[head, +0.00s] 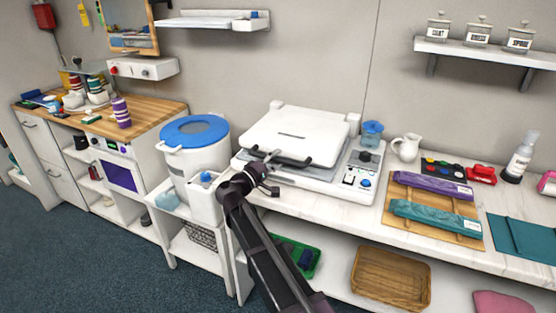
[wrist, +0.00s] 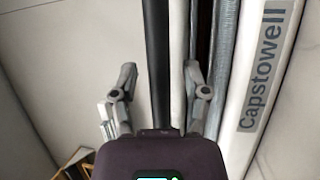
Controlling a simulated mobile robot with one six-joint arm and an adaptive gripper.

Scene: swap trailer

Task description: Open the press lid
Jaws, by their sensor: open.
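The press (head: 328,180) is a white machine on the counter, with a broad white lid (head: 293,133) lying low over its base. A black bar handle (head: 298,160) runs along the lid's front edge. My gripper (head: 268,163) is at the handle's left part, in front of the lid. In the wrist view, the black handle (wrist: 156,30) runs upright between the two spread fingers of my gripper (wrist: 159,72). The fingers stand apart from the bar on both sides. The base with its "Capstowell" label (wrist: 268,65) is to the right, past a dark gap.
A white bucket with a blue lid (head: 195,132) stands left of the press, with a small white bin (head: 205,200) before it. A blue-topped jar (head: 371,133) and a white jug (head: 407,147) are at the right. A wall shelf (head: 193,21) hangs above the left side.

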